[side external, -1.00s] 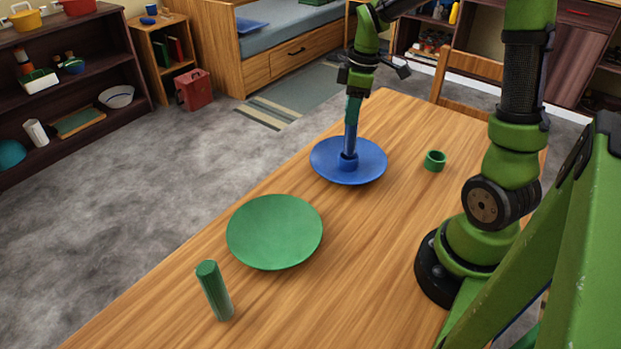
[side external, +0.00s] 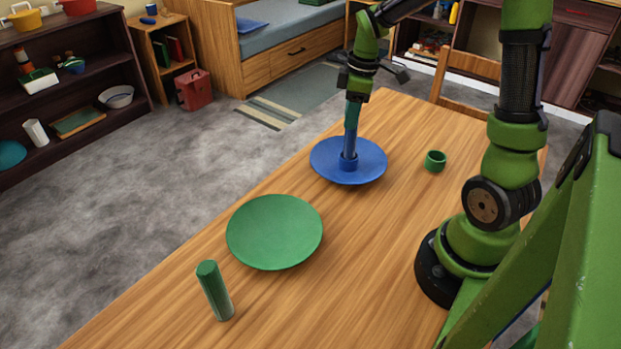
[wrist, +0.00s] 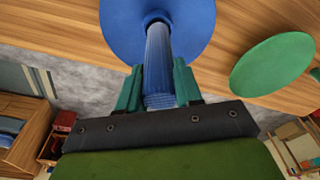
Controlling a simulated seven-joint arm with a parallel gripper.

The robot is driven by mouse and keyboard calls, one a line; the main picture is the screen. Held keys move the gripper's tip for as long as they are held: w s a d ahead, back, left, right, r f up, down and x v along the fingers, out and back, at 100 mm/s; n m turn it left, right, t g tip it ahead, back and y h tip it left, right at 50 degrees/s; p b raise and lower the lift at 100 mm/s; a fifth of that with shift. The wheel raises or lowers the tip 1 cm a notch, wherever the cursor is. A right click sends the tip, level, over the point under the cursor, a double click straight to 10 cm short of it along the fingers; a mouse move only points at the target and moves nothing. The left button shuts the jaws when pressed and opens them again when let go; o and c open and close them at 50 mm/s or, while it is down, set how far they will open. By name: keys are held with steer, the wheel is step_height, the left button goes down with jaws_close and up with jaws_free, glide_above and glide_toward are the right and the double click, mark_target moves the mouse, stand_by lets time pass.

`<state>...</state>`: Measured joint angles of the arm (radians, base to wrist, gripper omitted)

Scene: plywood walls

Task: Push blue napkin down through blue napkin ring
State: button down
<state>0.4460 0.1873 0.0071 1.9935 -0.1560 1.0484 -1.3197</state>
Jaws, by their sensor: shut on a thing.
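The blue napkin (side external: 350,143) is a rolled upright cylinder over the blue plate (side external: 370,171). Its lower end is inside the blue napkin ring (side external: 348,162), which stands on the plate. My gripper (side external: 352,118) is shut on the upper part of the napkin, above the ring. In the wrist view, the teal fingers (wrist: 158,88) flank the ribbed blue napkin (wrist: 157,60), and the ring (wrist: 156,18) is around its far end. How far the napkin reaches inside the ring is hidden.
A green plate (side external: 275,232) lies nearer the camera. A green rolled napkin (side external: 214,290) stands upright at the table's front left. A green ring (side external: 435,160) stands right of the blue plate. The wooden table (side external: 365,250) is bare between them.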

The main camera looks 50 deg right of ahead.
steer(key=shift+f, duration=0.9)
stand_by(0.5)
steer(key=shift+f, duration=0.35)
steer(key=c, duration=0.7)
jaws_free()
